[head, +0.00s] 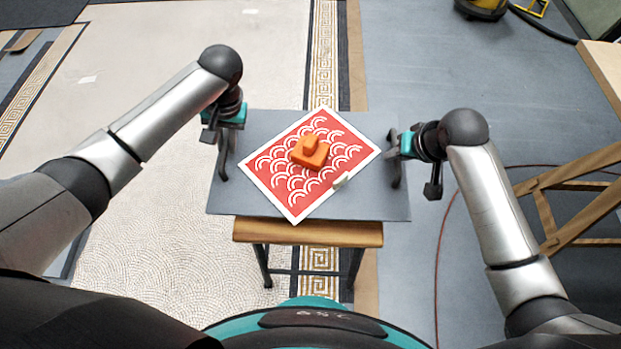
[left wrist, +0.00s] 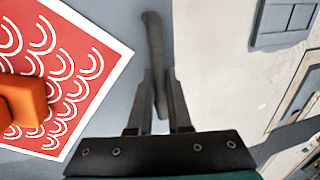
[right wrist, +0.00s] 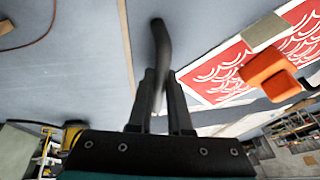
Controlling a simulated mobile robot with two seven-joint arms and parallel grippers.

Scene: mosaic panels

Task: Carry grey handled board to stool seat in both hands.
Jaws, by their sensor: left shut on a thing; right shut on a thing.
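The grey board (head: 380,200) is level in the head view, with a dark handle at each short end. My left gripper (head: 222,140) is shut on the left handle, which also shows in the left wrist view (left wrist: 154,45). My right gripper (head: 396,152) is shut on the right handle, seen in the right wrist view (right wrist: 160,50). The wooden stool seat (head: 308,233) shows below the board's near edge; the board hides the rest of it. I cannot tell whether the board touches the seat.
On the board lie a red and white patterned panel (head: 275,165), an orange tool (head: 309,152) and a small pale block (head: 342,181). A wooden trestle (head: 575,200) stands at the right. A yellow machine (head: 483,8) with a hose is at the back.

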